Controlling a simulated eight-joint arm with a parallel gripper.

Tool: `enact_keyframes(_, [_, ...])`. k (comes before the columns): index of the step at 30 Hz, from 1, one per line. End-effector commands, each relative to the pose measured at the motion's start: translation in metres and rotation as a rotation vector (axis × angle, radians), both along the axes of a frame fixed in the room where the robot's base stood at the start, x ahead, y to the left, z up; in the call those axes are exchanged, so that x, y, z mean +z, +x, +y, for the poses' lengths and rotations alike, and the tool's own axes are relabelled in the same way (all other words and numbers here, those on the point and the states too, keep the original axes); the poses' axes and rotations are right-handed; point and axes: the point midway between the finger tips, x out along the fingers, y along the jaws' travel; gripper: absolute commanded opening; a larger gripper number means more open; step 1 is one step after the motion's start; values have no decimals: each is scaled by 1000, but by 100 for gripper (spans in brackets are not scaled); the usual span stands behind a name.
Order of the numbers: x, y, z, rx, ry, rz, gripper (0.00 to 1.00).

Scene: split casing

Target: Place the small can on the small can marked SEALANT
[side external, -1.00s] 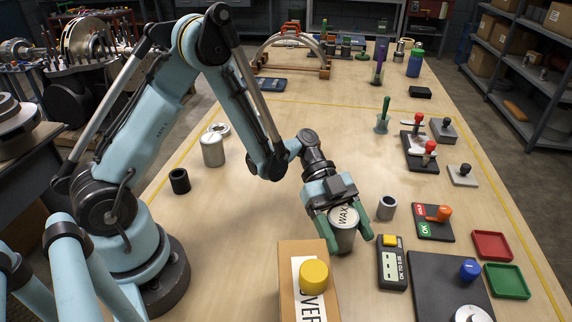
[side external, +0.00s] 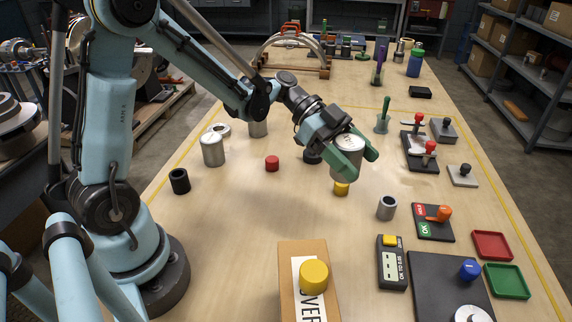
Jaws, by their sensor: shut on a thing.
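My gripper (side external: 354,163) is shut on a small silver-grey can (side external: 346,146), held tilted above the middle of the table. Green fingers clasp its sides and hide part of it; the lid lettering is hard to read now, though it read WAX earlier. No label reading SEALANT is legible. A grey can with a pale lid (side external: 213,150) stands upright on the left of the table. Another grey can (side external: 258,126) stands behind it to the right, partly hidden by my arm. I cannot tell whether either is the SEALANT can.
A red cylinder (side external: 272,163) and a yellow one (side external: 341,188) stand near the held can. A cardboard box (side external: 303,262) with a yellow knob stands in front. A hollow metal cylinder (side external: 387,208) is at right. The table (side external: 240,220) is clear at left front.

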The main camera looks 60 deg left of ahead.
Motion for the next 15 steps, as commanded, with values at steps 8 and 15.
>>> enact_keyframes(8, [30, 55, 126, 601, -1, 0, 28])
enact_keyframes(15, [58, 61, 229, 1013, -2, -1, 28])
